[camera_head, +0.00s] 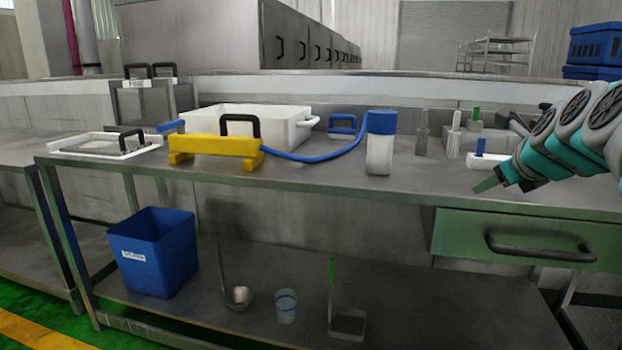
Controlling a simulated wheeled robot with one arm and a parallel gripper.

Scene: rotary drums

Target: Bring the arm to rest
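My arm (572,132), teal and grey, reaches in from the right edge over the right end of the steel table (400,186). Its narrow green and dark tip, my gripper (490,182), points left and down near the table's front edge, above the drawer. I cannot see two separate fingers, so its opening does not show. No object is visible in it. Whether the tip touches the tabletop cannot be told.
Close behind the tip are a white block with a blue peg (480,155) and several upright brushes (454,138). A drawer (520,240) is below.

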